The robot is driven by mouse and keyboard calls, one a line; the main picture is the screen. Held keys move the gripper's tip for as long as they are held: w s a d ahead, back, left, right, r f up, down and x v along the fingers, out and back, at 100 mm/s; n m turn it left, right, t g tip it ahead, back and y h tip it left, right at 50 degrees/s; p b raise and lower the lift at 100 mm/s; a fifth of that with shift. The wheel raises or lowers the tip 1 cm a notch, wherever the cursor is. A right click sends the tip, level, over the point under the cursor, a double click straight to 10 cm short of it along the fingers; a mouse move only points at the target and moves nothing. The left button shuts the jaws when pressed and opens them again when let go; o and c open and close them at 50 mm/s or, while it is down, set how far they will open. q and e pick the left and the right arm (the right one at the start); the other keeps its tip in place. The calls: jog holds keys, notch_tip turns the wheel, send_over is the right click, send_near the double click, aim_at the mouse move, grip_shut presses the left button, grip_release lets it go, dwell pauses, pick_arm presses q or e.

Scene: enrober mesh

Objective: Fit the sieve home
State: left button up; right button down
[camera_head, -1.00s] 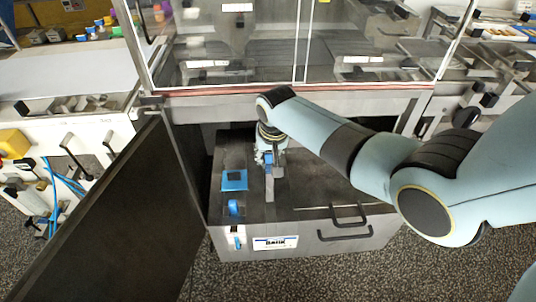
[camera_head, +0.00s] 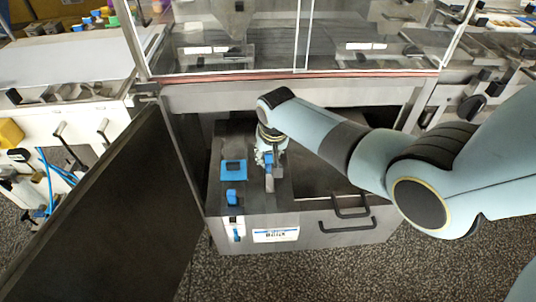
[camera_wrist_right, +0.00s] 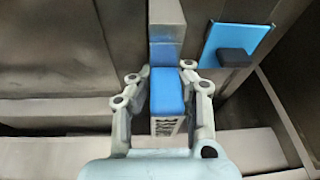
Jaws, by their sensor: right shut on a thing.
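My right gripper (camera_wrist_right: 160,93) is shut on a blue block (camera_wrist_right: 167,93) with a grey slotted face below it. The block also shows in the head view (camera_head: 268,158), inside the open drawer-like steel box. I cannot tell for sure whether it is the sieve's handle. A grey upright bar with a blue strip (camera_wrist_right: 163,55) stands just beyond the block in the wrist view. A blue square plate (camera_head: 233,169) with a dark knob lies left of my right gripper (camera_head: 266,157). The sieve's mesh cannot be made out. My left gripper is not in view.
A dark open door (camera_head: 95,220) stands to the left. Glazed panels (camera_head: 220,50) rise above the opening.

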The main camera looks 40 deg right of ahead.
jog(key=shift+f+b, duration=1.4)
jog(key=shift+f, duration=0.55)
jog(key=shift+s+a+f+b, duration=0.1)
jog(key=shift+s+f+b, duration=0.2)
jog(key=shift+f+b, duration=0.2)
jog(key=shift+s+a+f+b, duration=0.1)
jog(key=shift+s+f+b, duration=0.2)
jog(key=shift+f, duration=0.25)
jog(key=shift+w+f, duration=0.1)
jog(key=shift+f, duration=0.25)
jog(key=shift+a+f+b, duration=0.1)
jog(key=shift+b, duration=0.25)
jog(key=c, duration=1.5)
grip_release()
jog(key=o, duration=0.7)
jog(key=shift+w+f, duration=0.25)
jog(key=shift+w, duration=0.05)
jog(key=shift+r, duration=0.3)
